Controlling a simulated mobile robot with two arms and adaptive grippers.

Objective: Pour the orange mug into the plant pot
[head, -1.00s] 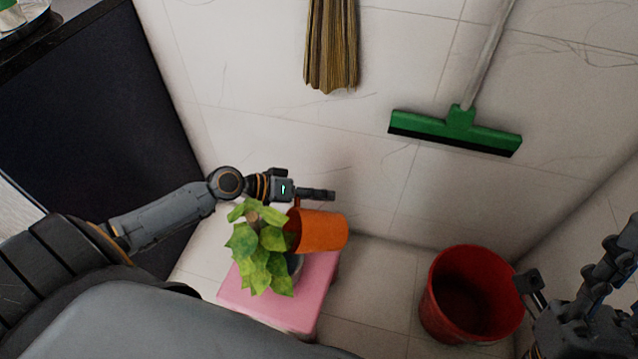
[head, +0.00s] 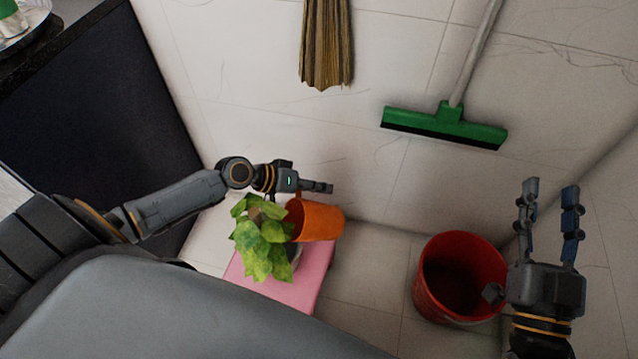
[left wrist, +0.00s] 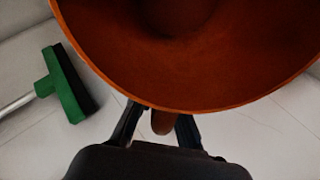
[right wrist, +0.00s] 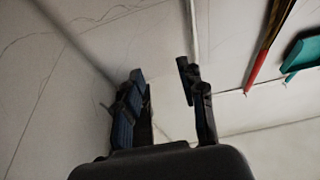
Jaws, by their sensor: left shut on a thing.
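The orange mug (head: 321,222) is tilted on its side, with its mouth toward the plant on its left. My left gripper (head: 318,187) is shut on the mug's handle. In the left wrist view the mug's wide inside (left wrist: 190,50) fills the top, and the handle (left wrist: 162,122) sits between the fingers. The leafy plant (head: 262,240) stands on a pink stool (head: 312,275); its dark pot (head: 296,254) is mostly hidden by leaves and mug. My right gripper (head: 548,215) is open and empty, with fingers pointing up, above and right of the red bucket.
A red bucket (head: 425,297) stands on the tiled floor at right. A green squeegee (head: 445,123) and a straw broom (head: 327,45) lean at the wall. A dark panel (head: 90,110) stands at left.

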